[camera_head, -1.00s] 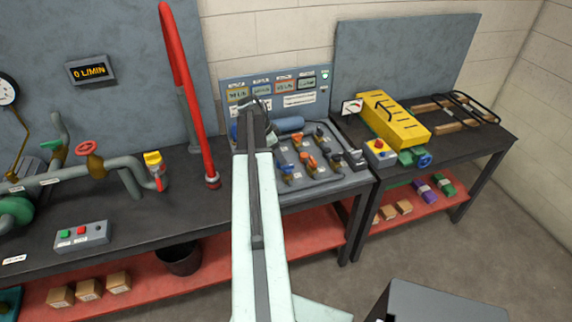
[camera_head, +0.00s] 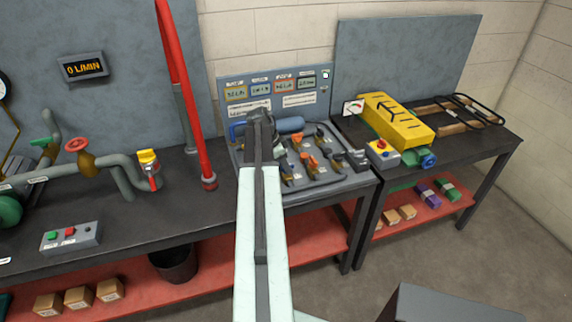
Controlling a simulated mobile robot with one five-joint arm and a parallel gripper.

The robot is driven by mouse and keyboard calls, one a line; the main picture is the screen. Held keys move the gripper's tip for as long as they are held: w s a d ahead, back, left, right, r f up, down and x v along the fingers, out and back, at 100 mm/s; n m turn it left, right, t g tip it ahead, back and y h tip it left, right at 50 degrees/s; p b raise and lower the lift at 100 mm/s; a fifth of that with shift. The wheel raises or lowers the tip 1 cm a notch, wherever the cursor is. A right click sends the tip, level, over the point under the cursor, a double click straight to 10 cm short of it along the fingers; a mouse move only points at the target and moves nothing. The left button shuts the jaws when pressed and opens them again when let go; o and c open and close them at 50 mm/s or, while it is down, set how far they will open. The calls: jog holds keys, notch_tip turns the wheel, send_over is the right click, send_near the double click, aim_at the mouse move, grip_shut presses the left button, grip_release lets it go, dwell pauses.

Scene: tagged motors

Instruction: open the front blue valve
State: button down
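The valve board (camera_head: 345,185) lies on the middle bench, with several small valves on brass bodies. A small blue handle (camera_head: 286,168) shows near its front left, close to my arm; its exact turn is too small to tell. Orange handles (camera_head: 311,162) sit to its right and behind it. A darker, bluish handle (camera_head: 319,132) is farther back. My gripper (camera_head: 259,118) is over the board's left rear part, at the far end of my pale arm. Its fingers point away and I cannot tell whether they are open. My arm hides the board's left front.
A tall red lever (camera_head: 186,95) rises to the left. A yellow box (camera_head: 396,120) sits on the right bench (camera_head: 478,142).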

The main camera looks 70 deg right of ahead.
jog(key=shift+d, duration=0.35)
jog(key=shift+a, duration=0.3)
jog(key=shift+a+n+t+h, duration=0.15)
jog(key=shift+n+t+h, duration=0.15)
jog(key=shift+n, duration=0.8)
jog(key=n+t, duration=0.1)
jog(key=n, duration=0.2)
jog(key=n+t+h, duration=0.1)
jog(key=n, duration=0.2)
jog(key=shift+s+a, duration=0.15)
jog(key=shift+s, duration=0.05)
jog(key=n+t, duration=0.2)
jog(key=n, duration=0.3)
jog(key=shift+s+n, duration=0.15)
jog(key=shift+n, duration=0.15)
jog(key=shift+n+t+y, duration=0.5)
jog(key=shift+n+t, duration=0.3)
jog(key=shift+n, duration=1.2)
